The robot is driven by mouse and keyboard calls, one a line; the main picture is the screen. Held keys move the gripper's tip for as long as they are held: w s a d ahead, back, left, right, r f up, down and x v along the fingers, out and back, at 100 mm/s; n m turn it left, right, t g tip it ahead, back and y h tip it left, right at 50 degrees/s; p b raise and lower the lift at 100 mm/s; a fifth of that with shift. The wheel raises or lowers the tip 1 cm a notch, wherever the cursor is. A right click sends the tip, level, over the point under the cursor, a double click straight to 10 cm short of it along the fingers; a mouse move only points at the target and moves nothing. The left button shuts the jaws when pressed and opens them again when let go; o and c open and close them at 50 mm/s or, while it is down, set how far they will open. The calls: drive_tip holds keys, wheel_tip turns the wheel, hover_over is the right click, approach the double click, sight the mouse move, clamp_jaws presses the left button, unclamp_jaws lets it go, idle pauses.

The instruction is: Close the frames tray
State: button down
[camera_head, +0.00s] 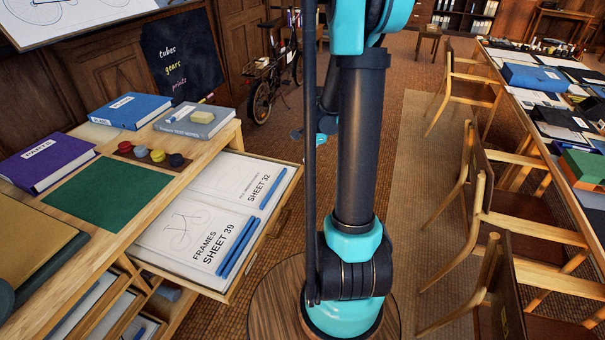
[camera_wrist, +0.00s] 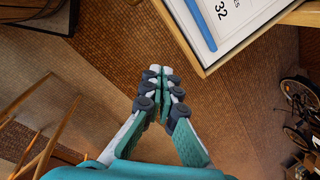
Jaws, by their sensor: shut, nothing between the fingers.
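The frames tray (camera_head: 265,232) is a wooden drawer pulled out from the drafting cabinet, on the left in the head view. Inside lie white sheets (camera_head: 180,222) marked FRAMES, with a bicycle drawing, and blue pencils (camera_head: 238,246) on top. In the wrist view a wooden corner of the tray (camera_wrist: 250,46) shows at the top right, with part of a sheet and a blue pencil. My gripper (camera_wrist: 166,74) is shut and empty, below and left of that corner in the wrist view, apart from it in the picture. In the head view my arm mostly hides it.
The cabinet top holds a purple binder (camera_head: 45,160), a blue binder (camera_head: 130,110), a grey book (camera_head: 198,121) and a green mat (camera_head: 110,196). A bicycle (camera_head: 275,70) stands behind. Wooden chairs (camera_head: 490,200) line the right. Floor (camera_head: 262,140) beyond the tray is clear.

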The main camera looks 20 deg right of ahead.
sight(238, 162)
drive_tip(key=w+d+f+m+y, duration=0.1)
drive_tip(key=w+d+f+m, duration=0.5)
drive_tip(key=w+f+m, duration=0.15)
drive_tip(key=w+a+f, duration=0.2)
drive_tip(key=f, duration=0.2)
drive_tip(key=w+a+f, duration=0.2)
drive_tip(key=f, duration=0.3)
drive_tip(key=shift+w+a+f+m+g, duration=0.25)
drive_tip(key=shift+w+f+m+g, duration=0.05)
drive_tip(key=shift+w+m, duration=0.1)
drive_tip(key=shift+w+a, duration=0.1)
drive_tip(key=w+a, duration=0.6)
drive_tip(key=a, duration=0.2)
drive_tip(key=w+a, duration=0.6)
drive_tip(key=a, duration=0.2)
drive_tip(key=w+a, duration=0.6)
drive_tip(key=a, duration=0.3)
drive_tip(key=shift+w, duration=0.1)
